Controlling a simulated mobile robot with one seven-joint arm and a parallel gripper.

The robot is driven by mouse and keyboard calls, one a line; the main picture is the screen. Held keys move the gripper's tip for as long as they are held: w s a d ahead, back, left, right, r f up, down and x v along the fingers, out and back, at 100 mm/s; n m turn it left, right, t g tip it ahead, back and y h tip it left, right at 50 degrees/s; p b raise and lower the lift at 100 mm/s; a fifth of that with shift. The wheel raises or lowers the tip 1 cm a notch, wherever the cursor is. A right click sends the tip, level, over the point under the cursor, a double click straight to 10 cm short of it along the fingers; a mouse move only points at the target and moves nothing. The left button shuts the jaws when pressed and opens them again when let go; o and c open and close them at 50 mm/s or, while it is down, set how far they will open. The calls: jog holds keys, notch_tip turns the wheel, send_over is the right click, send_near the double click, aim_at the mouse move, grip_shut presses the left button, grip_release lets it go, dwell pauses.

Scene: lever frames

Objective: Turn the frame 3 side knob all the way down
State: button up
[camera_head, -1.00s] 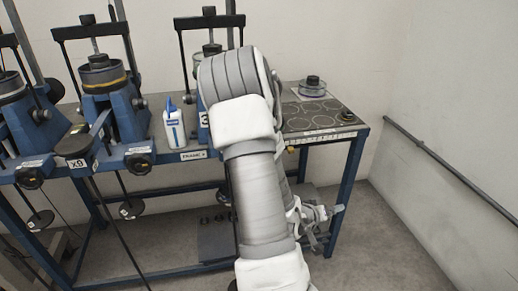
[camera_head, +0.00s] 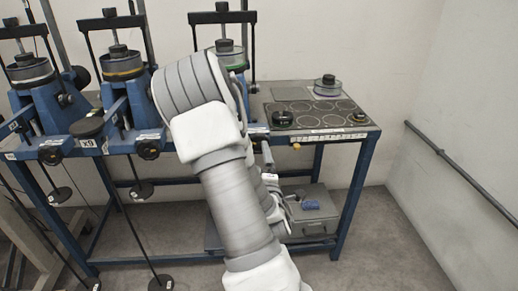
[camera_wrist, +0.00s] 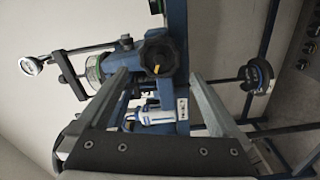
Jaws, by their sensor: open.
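Frame 3 is the rightmost blue lever frame, with a green-banded ring (camera_head: 232,57) at its top in the head view. My arm hides its lower front there, including its side knob. In the wrist view, a black lobed knob (camera_wrist: 159,57) shows on a blue body, beside the same green-banded ring (camera_wrist: 95,68). My gripper (camera_wrist: 157,79) is open, with one finger on each side of the knob in the picture. No contact shows, and the remaining distance is hard to judge. My gripper is mostly hidden behind my arm in the head view.
Two more lever frames (camera_head: 123,64) (camera_head: 30,70) stand to the left, with long rods and hanging discs in front. A blue-and-white bottle (camera_wrist: 150,115) and a black round disc (camera_wrist: 257,77) appear near my fingers. The blue bench (camera_head: 358,165) has burner-like rings at right. Open floor lies right.

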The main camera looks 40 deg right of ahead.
aim_at(259, 146)
jog(key=shift+w+d+f+b, duration=0.15)
jog(key=shift+w+d+b, duration=0.15)
jog(key=shift+b, duration=0.9)
jog(key=shift+w+d+f+b, duration=0.15)
jog(key=shift+w+b, duration=0.25)
jog(key=shift+b, duration=0.75)
jog(key=x, duration=0.2)
jog(key=p+x, duration=0.1)
jog(key=x, duration=0.1)
jog(key=p+x, duration=0.1)
jog(key=x, duration=0.2)
jog(key=shift+d+r, duration=0.1)
jog(key=shift+r, duration=0.25)
jog(key=shift+c, duration=0.2)
grip_shut()
